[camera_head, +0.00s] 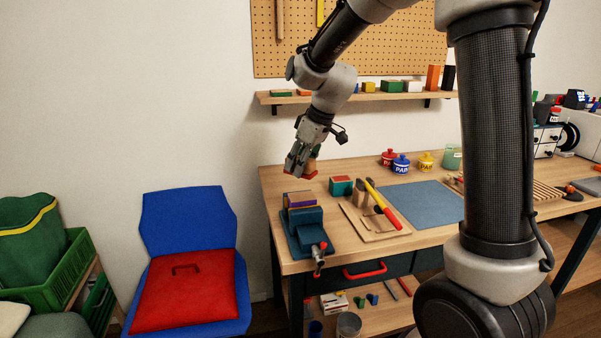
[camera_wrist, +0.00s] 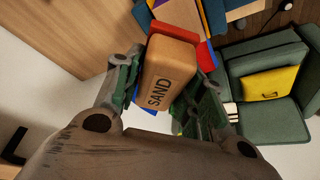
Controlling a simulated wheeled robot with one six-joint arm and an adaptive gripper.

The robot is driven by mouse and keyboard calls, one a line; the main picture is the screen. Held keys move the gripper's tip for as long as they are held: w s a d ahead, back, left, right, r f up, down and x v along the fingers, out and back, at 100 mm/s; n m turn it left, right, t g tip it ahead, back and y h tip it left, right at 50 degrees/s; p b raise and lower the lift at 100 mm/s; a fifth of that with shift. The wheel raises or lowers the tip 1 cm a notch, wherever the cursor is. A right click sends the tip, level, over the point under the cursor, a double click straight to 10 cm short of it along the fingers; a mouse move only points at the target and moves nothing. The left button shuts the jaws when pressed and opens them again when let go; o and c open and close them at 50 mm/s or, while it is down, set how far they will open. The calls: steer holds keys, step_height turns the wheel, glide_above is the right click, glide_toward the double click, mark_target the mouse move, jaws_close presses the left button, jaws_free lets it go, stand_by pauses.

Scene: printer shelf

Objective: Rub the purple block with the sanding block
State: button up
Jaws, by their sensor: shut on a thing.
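My gripper (camera_head: 299,168) is shut on the sanding block (camera_head: 311,168), a tan block with a red underside. In the wrist view the sanding block (camera_wrist: 168,72) shows the word SAND between the two fingers. The purple block (camera_head: 300,198) sits in the top of a blue vise (camera_head: 307,241) at the left front corner of the workbench. The sanding block is in the air above the purple block, apart from it.
A teal block with a red top (camera_head: 341,186) stands right of the vise. A wooden board (camera_head: 362,232) with tools, including a red and yellow one (camera_head: 382,204), lies beside a blue mat (camera_head: 425,203). Paint pots (camera_head: 401,164) stand behind. A wall shelf (camera_head: 350,97) is above.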

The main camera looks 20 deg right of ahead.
steer(key=shift+r, duration=1.3)
